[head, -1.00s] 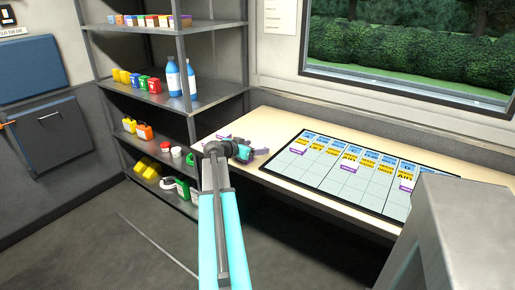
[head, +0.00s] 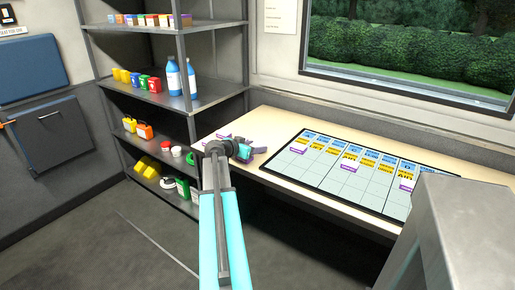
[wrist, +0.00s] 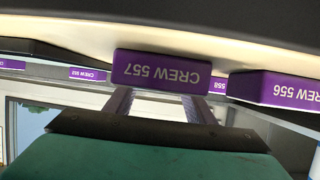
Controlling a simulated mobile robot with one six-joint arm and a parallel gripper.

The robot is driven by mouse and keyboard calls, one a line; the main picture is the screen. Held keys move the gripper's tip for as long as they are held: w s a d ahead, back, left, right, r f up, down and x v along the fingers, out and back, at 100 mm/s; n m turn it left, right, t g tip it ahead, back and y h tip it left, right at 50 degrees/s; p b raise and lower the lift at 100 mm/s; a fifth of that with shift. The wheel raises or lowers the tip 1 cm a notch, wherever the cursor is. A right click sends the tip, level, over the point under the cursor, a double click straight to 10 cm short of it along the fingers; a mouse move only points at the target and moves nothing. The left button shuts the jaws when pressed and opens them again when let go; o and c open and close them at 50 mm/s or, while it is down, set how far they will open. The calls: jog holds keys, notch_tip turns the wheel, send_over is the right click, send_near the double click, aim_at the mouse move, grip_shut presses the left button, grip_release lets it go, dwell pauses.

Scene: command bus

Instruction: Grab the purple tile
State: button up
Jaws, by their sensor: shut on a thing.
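In the wrist view a purple tile reading "CREW 557" (wrist: 162,72) sits across the ends of my gripper's two fingers (wrist: 160,98). My gripper is shut on this tile; the lettering appears upside down. In the head view my gripper (head: 245,151) is at the left part of the table, near its front edge, with a bit of purple beside it. Another purple tile, "CREW 556" (wrist: 285,91), is close on the right in the wrist view. A "558" tile (wrist: 217,85) is partly hidden behind the held one.
A whiteboard-like grid (head: 300,160) with yellow, blue and purple-edged labels lies on the pale table (head: 268,122), right of my gripper. A metal shelf (head: 130,88) with bottles and canisters stands on the left. A further purple tile (wrist: 88,75) shows in the wrist view.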

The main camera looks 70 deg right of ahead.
jog(key=shift+r, duration=0.1)
jog(key=shift+r, duration=1.5)
jog(key=shift+s+a+r, duration=0.15)
jog(key=shift+s+a, duration=0.05)
jog(key=shift+a, duration=0.05)
jog(key=s+a, duration=0.3)
jog(key=s+a+b, duration=0.1)
jog(key=s+a, duration=0.1)
jog(key=a, duration=0.1)
jog(key=s+a+r, duration=0.1)
jog(key=s+a, duration=0.2)
jog(key=a, duration=0.1)
jog(key=shift+s+r, duration=0.1)
jog(key=shift+s, duration=0.25)
jog(key=shift+d+b, duration=0.1)
jog(key=shift+b, duration=0.75)
jog(key=shift+s+b, duration=0.15)
jog(key=shift+b, duration=0.3)
jog(key=s+a+b, duration=0.1)
jog(key=b, duration=0.2)
jog(key=shift+a, duration=0.25)
jog(key=shift+s+a+r+b, duration=0.1)
jog(key=shift+r+b, duration=0.05)
jog(key=shift+b, duration=0.2)
